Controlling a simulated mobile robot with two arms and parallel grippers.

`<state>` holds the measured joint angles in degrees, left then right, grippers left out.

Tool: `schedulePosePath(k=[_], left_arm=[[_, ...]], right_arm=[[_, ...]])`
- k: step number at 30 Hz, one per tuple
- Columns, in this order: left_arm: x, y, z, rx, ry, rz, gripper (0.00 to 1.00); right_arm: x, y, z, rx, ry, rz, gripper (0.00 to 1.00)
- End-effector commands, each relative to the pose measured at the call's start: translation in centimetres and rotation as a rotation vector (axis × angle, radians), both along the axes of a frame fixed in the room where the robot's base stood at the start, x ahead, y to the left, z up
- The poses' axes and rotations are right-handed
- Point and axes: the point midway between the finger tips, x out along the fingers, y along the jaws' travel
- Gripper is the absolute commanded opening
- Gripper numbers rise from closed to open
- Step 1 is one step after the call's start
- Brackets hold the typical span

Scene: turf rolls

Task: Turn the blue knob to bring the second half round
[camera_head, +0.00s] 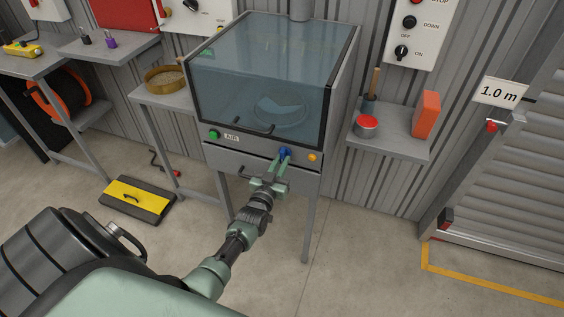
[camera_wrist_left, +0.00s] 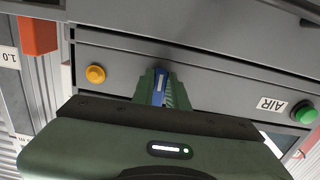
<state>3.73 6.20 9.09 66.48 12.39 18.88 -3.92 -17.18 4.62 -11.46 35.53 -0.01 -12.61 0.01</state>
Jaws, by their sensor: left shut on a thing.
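The blue knob (camera_head: 286,152) is on the front panel of a grey cabinet (camera_head: 255,150) with a tinted clear hood (camera_head: 265,80). My left gripper (camera_head: 284,160) is shut on the knob, with one green finger on each side. In the left wrist view the blue knob (camera_wrist_left: 160,86) shows between the fingers, partly hidden by them. Inside the hood a round pale disc (camera_head: 280,108) shows dimly through the tinted cover. My right gripper is not in view.
A green button (camera_head: 213,134) and an orange button (camera_head: 312,157) flank the knob on the panel. A yellow-and-black box (camera_head: 138,199) lies on the floor at left.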

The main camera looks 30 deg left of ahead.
Motion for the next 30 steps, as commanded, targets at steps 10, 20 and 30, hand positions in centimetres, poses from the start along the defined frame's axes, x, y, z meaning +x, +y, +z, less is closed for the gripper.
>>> schedulePosePath(k=[10, 20, 30], left_arm=[[-0.08, -0.01, -0.20, 0.055, 0.017, -0.001, 0.00], [-0.08, 0.02, -0.19, 0.056, 0.018, -0.001, 0.00], [-0.04, 0.06, -0.06, 0.055, 0.015, 0.000, 0.36]], right_arm=[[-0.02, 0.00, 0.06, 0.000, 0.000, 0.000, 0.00], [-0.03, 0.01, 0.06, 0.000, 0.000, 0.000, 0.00], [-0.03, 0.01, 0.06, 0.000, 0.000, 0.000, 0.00]])
